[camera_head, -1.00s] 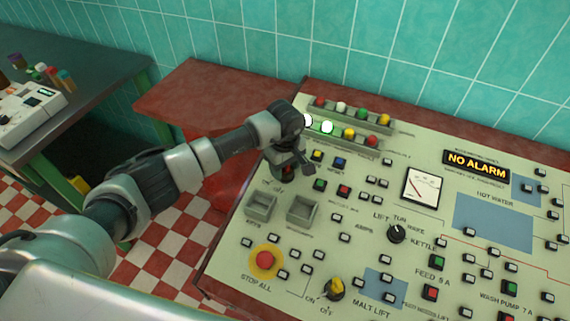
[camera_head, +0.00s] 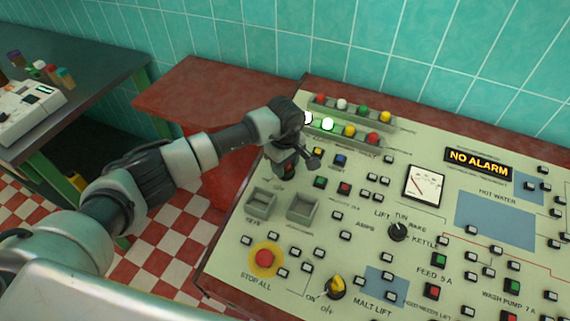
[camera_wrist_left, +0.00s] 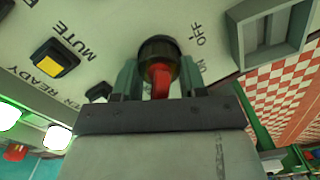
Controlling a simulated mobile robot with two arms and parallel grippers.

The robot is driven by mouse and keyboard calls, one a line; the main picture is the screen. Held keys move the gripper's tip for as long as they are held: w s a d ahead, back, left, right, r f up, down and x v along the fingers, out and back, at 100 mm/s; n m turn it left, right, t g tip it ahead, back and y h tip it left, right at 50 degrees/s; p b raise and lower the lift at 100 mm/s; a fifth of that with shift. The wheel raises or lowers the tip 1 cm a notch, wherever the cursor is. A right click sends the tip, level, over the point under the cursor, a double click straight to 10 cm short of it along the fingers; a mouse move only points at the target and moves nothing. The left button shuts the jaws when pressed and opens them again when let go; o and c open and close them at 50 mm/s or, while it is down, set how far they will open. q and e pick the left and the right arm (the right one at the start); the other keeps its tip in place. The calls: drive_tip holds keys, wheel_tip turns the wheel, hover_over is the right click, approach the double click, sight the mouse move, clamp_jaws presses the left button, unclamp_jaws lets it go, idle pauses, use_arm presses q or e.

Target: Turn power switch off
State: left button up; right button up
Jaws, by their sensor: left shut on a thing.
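The power switch (camera_wrist_left: 160,72) is a round black knob with a red handle on the pale control panel. In the left wrist view, an OFF label is printed just right of the knob, with another label partly hidden below it. My left gripper (camera_wrist_left: 158,85) has one finger on each side of the red handle and is shut on it. In the head view my left gripper (camera_head: 286,166) is at the panel's upper left, over the switch, and largely covers it. I cannot tell which label the handle points to. My right gripper is in neither view.
The sloped panel (camera_head: 350,215) carries many small buttons, a red stop button (camera_head: 264,258), a yellow-handled switch (camera_head: 335,287) and a dial (camera_head: 423,184). Lit lamps (camera_head: 328,124) sit just beyond my wrist. Raised grey sockets (camera_head: 303,208) stand nearby. A tiled wall is behind.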

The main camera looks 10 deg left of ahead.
use_arm(q)
drive_tip(key=shift+s+n+b, duration=0.1)
drive_tip(key=shift+n+b, duration=1.25)
drive_tip(key=shift+n, duration=0.75)
drive_tip(key=shift+n+b, duration=0.55)
drive_tip(key=shift+n, duration=0.55)
drive_tip(key=shift+n+b, duration=0.3)
drive_tip(key=shift+n, duration=0.4)
drive_tip(key=o, duration=0.7)
drive_tip(key=shift+c, duration=0.2)
wheel_tip(320, 180, up, 11)
drive_tip(key=shift+b, duration=1.05)
drive_tip(key=shift+s+f, duration=0.1)
